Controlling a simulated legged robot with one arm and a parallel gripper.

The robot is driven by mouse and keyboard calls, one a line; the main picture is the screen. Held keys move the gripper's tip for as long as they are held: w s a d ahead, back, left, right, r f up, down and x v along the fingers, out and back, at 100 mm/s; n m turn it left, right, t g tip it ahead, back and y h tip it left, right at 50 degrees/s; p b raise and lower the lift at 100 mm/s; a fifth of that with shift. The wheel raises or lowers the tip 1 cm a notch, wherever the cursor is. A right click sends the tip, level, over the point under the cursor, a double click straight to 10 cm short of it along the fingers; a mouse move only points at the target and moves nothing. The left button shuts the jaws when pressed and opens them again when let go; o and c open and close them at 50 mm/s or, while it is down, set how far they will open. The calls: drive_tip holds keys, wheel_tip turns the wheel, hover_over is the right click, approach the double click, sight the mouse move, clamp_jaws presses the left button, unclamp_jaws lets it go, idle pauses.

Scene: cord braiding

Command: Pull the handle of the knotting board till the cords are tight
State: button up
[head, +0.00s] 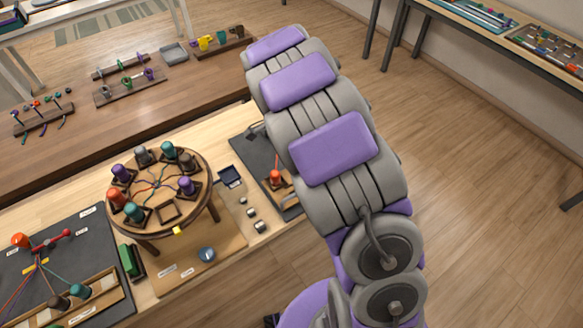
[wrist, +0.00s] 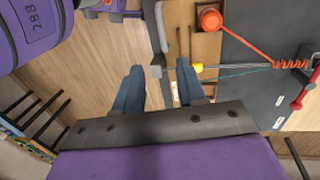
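In the wrist view my gripper (wrist: 160,72) has its two dark blue fingers apart, with nothing held between them. A dark board (wrist: 257,52) lies to their right, with an orange spool (wrist: 210,19), an orange cord (wrist: 245,49) and a red coil (wrist: 289,64). A yellow-tipped rod (wrist: 197,67) points from the board toward the right finger, close to it; I cannot tell whether they touch. A red handle-like piece (wrist: 300,99) is at the far right. In the head view a dark board (head: 252,150) with an orange spool (head: 275,178) is partly behind my arm. My gripper is hidden there.
A round braiding stand (head: 160,190) with several spools stands on the light table, left of my arm. Another dark board (head: 85,235) with cords and a red bar (head: 52,241) lies at lower left. A brown table (head: 100,140) with racks is behind. Open floor (head: 480,190) lies right.

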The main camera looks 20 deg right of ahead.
drive_tip(key=shift+w+d+r, duration=0.1)
drive_tip(key=shift+d+r, duration=0.05)
drive_tip(key=shift+r, duration=0.45)
drive_tip(key=shift+w+d+r, duration=0.1)
drive_tip(key=shift+r, duration=0.5)
drive_tip(key=shift+a, duration=0.1)
drive_tip(key=s+d+r+n, duration=0.2)
drive_tip(key=s+r+n, duration=0.3)
drive_tip(key=s+r, duration=0.6)
drive_tip(key=s+a+n, duration=0.2)
drive_tip(key=s+n, duration=0.7)
drive_tip(key=s, duration=1.3)
drive_tip(key=shift+s+a+y, duration=0.3)
